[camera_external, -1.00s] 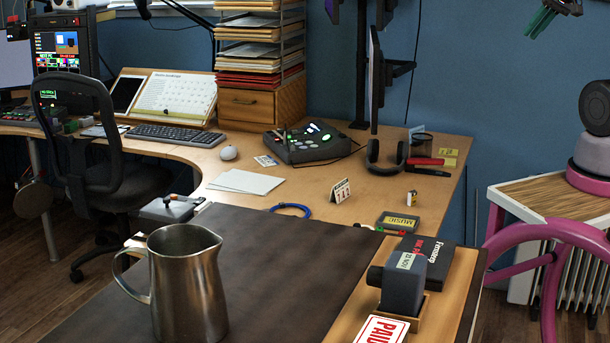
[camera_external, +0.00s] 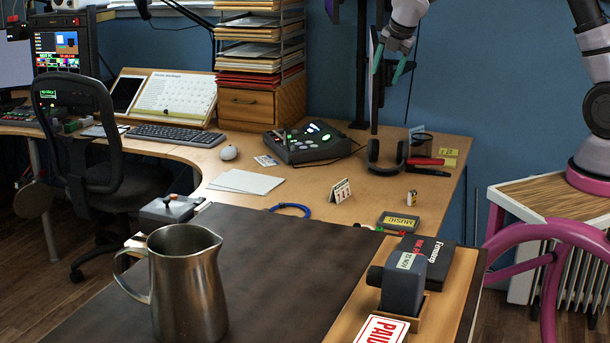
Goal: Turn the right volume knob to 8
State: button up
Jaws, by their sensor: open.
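A dark grey control box (camera_external: 308,145) with lit green and white parts stands on the wooden desk, below the monitor pole. Its individual knobs and any number markings are too small to tell apart. My gripper (camera_external: 388,72) has teal fingers and hangs in the air above and to the right of the box, in front of the thin monitor. Its fingers are spread and hold nothing. It is well apart from the box.
Headphones (camera_external: 386,156) lie right of the box. The thin monitor (camera_external: 376,80) and its pole (camera_external: 361,65) rise behind it. A paper rack (camera_external: 260,50) stands on a wooden drawer at left. Papers (camera_external: 245,181) lie in front; the desk around (camera_external: 325,178) is mostly free.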

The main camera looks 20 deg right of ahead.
jog(key=s+a+f+n+g+y, duration=0.1)
jog(key=s+a+f+n, duration=0.2)
jog(key=a+f+n, duration=0.8)
jog(key=s+a+f+n+y, duration=0.1)
jog(key=s+a+f+n, duration=0.35)
jog(key=a+f, duration=1.05)
jog(key=shift+n, duration=0.75)
jog(key=x, duration=0.3)
jog(key=w+d+x, duration=0.1)
jog(key=x, duration=0.7)
jog(key=shift+w+d+r, duration=0.1)
jog(key=shift+w+d, duration=0.05)
jog(key=shift+w, duration=0.05)
jog(key=shift+c, duration=0.3)
grip_shut()
